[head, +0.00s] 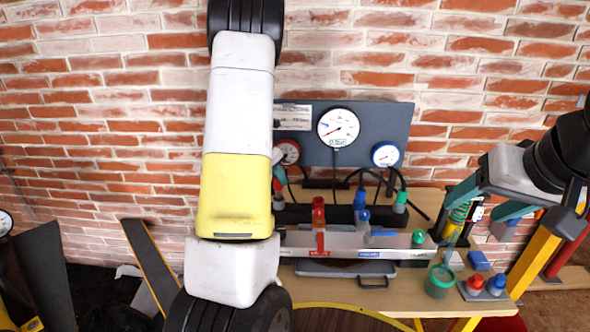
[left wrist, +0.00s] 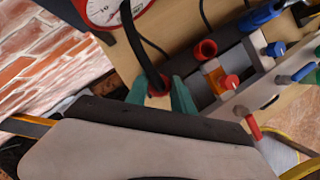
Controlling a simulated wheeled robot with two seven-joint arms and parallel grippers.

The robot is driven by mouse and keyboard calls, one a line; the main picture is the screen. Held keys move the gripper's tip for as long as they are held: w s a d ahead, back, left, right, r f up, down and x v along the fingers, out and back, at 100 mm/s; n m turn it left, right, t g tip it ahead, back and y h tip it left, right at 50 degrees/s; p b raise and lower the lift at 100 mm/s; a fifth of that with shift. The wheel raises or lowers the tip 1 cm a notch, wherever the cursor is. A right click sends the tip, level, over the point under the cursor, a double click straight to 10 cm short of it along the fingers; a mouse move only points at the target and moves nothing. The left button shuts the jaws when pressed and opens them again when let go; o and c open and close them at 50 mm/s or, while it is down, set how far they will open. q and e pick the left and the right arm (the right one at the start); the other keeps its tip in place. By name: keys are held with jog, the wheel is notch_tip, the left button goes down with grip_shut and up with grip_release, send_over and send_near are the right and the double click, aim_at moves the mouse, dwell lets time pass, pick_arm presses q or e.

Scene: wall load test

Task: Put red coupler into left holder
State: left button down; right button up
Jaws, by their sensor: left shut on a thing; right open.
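In the left wrist view, my left gripper (left wrist: 157,95) has its green fingers closed around a red coupler (left wrist: 158,88) at the end of a black hose. A red upright socket (left wrist: 205,48) stands just to the right of the fingers, apart from the coupler. A red fitting (head: 318,212) stands on the grey rail there. I cannot tell which part is the left holder. My right gripper (head: 481,203) is open, with teal fingers apart, at the right of the table.
A dark gauge panel (head: 408,125) stands against the brick wall, with a white gauge (head: 338,127), a red gauge (head: 289,152) and a blue gauge (head: 386,155). Blue (head: 360,197) and green (head: 400,202) fittings stand along the rail. A green cup (head: 439,281) stands at the front right.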

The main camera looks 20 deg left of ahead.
aim_at(278, 186)
pick_arm(q)
jog(key=shift+f, duration=0.1)
dwell(0.3)
jog(key=shift+f, duration=0.45)
jog(key=shift+f, duration=0.25)
dwell(0.3)
jog(key=shift+f, duration=0.4)
jog(key=shift+f, duration=0.35)
jog(key=shift+f, duration=0.35)
jog(key=shift+f, duration=0.15)
dwell(0.8)
jog(key=c, duration=0.5)
grip_release()
